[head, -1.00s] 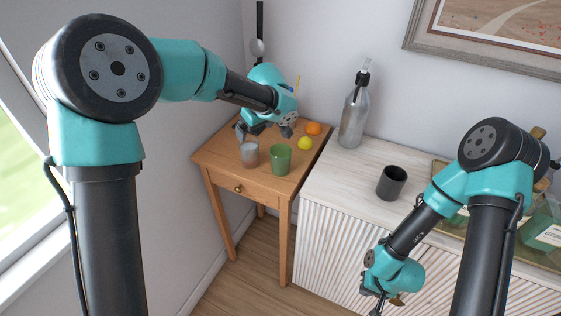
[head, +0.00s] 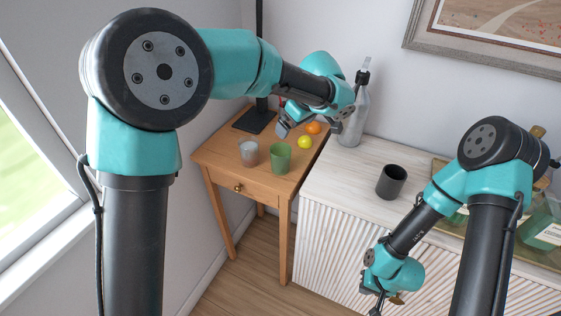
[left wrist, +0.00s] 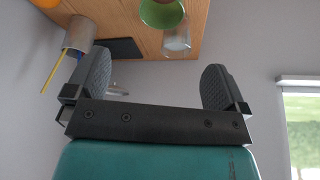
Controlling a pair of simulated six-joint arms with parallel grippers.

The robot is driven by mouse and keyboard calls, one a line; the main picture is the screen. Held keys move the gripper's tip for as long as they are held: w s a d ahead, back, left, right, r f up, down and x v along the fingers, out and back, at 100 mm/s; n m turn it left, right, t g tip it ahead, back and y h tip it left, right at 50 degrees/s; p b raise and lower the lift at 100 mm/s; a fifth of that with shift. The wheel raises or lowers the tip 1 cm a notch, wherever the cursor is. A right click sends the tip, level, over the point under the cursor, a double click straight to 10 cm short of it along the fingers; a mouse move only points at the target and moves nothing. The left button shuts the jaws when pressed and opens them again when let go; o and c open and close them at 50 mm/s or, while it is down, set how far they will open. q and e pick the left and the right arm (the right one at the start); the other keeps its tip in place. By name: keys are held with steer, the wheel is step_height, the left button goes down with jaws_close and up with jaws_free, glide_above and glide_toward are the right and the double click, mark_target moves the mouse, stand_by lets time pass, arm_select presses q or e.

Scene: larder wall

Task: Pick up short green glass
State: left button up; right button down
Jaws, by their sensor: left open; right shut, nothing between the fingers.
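The short green glass (head: 280,159) stands upright on the small wooden table, near its front right. In the left wrist view the green glass (left wrist: 162,12) shows at the top edge, partly cut off. My left gripper (head: 292,124) is above the back right part of the table, behind the green glass and apart from it. In its wrist view the left gripper's fingers (left wrist: 155,66) are spread wide with nothing between them. My right gripper (head: 379,300) is low in front of the white cabinet, shut and empty.
A clear greyish glass (head: 249,153) stands close left of the green one. A lemon (head: 305,142) and an orange (head: 313,128) lie right of it. A metal bottle (head: 354,118) and dark cup (head: 391,182) stand on the cabinet.

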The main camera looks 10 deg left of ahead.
arm_select(q)
glide_toward(279, 145)
steer(key=f, duration=0.2)
steer(key=s+f, duration=0.1)
steer(key=a+f, duration=0.1)
steer(key=f, duration=0.1)
steer(key=shift+s+f, duration=0.2)
steer(key=shift+f, duration=0.15)
steer(key=shift+x, duration=2.6)
steer(key=shift+s, duration=0.1)
steer(key=c, duration=1.1)
steer(key=shift+r, duration=0.3)
steer(key=shift+s+r, duration=0.1)
steer(key=shift+r, duration=1.5)
steer(key=shift+s+d+r, duration=0.2)
steer(key=shift+s+d, duration=0.15)
steer(key=shift+s, duration=2.25)
steer(key=shift+s+d+r, duration=0.25)
steer(key=shift+s+d, duration=0.1)
steer(key=shift+s, duration=2.2)
steer(key=shift+s+d+r, duration=0.2)
steer(key=shift+s+d, duration=0.1)
steer(key=shift+s, duration=2.3)
